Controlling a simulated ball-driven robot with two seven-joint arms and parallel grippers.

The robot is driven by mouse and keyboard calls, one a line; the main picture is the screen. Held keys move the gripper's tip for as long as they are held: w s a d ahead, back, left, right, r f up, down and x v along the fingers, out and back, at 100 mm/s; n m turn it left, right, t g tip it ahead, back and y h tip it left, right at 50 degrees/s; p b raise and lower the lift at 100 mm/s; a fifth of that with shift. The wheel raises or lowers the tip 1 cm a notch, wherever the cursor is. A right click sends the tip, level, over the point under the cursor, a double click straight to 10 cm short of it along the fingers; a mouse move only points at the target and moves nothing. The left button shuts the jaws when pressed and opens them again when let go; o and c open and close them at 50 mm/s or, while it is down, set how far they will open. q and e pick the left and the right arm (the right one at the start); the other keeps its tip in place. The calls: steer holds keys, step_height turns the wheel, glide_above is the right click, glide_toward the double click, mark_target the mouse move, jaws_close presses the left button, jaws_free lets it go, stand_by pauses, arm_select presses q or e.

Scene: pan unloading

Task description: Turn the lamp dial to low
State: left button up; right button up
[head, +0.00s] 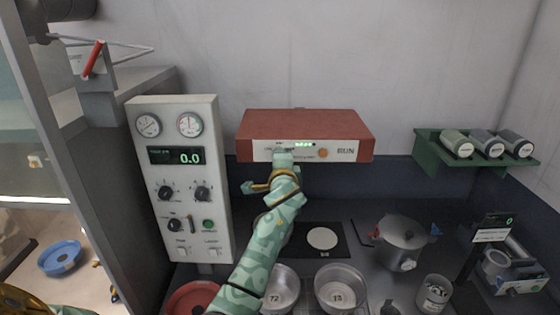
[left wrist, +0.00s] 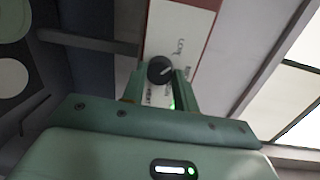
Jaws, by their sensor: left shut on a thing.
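The lamp is a red box (head: 305,123) on the back wall with a white front panel, green lights and an orange button. My left gripper (head: 283,156) reaches up to the left part of this panel and hides the dial in the head view. In the left wrist view, the black round dial (left wrist: 160,70) sits between the fingertips of the left gripper (left wrist: 160,82), which is shut on it. A pale pointer line shows on the dial, slanting toward the upper right of that picture. Small print beside the dial is too blurred to read surely. My right gripper is not in view.
A grey control panel (head: 180,230) with gauges and knobs stands left of the lamp. Below are metal pans (head: 341,286), a lidded pot (head: 402,240) and a black plate with a white disc (head: 322,238). A green rack (head: 470,160) holds jars at right.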

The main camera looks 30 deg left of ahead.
arm_select(q)
steer(key=shift+n, duration=1)
steer(key=shift+f, duration=0.1)
steer(key=o, duration=1)
steer(key=shift+c, duration=0.2)
